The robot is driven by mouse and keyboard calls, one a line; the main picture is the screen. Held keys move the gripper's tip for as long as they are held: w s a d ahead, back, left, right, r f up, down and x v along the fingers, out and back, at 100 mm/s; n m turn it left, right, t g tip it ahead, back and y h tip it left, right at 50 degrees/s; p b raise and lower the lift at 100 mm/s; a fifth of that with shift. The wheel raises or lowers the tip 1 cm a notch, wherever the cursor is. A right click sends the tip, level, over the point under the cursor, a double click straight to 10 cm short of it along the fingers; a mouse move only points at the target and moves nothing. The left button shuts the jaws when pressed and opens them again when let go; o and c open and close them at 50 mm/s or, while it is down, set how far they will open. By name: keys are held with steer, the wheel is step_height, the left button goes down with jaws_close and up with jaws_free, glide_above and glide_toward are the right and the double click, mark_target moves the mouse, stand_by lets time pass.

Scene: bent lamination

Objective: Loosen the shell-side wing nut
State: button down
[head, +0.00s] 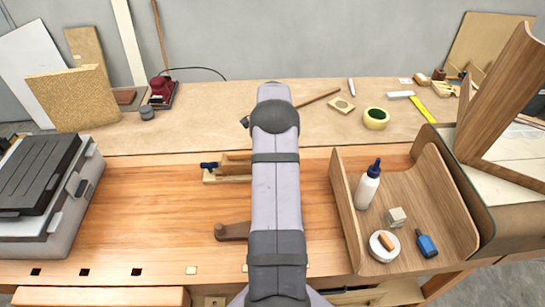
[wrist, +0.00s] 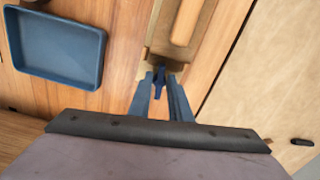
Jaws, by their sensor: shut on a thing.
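In the wrist view, my gripper (wrist: 160,97) has its two blue-grey fingers closed around a dark blue wing nut (wrist: 160,78). This nut is at the near end of a pale wooden fixture (wrist: 158,55) that holds a rounded wooden bar. In the head view, my arm hides the gripper, this nut and the fixture's right part. The fixture's left end (head: 240,179) shows left of my arm, with another dark blue nut (head: 209,166) on it.
A blue tray (wrist: 58,45) lies left of the fixture in the wrist view. Right of my arm, a curved wooden shell (head: 345,205) holds a glue bottle (head: 367,187) and small items. A brown wooden tool (head: 232,231) lies near the front.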

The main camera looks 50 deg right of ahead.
steer(key=n, duration=0.4)
steer(key=shift+s+b, duration=0.1)
steer(key=shift+b, duration=0.25)
steer(key=n, duration=0.4)
steer(key=shift+s+n, duration=0.1)
steer(key=shift+n, duration=0.3)
steer(key=n, duration=0.3)
steer(key=shift+s+n+b, duration=0.1)
steer(key=shift+n+b, duration=0.2)
steer(key=shift+b, duration=0.05)
steer(key=shift+d+n, duration=0.1)
steer(key=shift+n, duration=1.8)
steer(key=c, duration=1.7)
jaws_free()
steer(key=shift+s, duration=0.1)
steer(key=shift+o, duration=0.2)
steer(key=shift+r, duration=0.15)
steer(key=shift+r+b, duration=1.25)
steer(key=shift+r, duration=2.3)
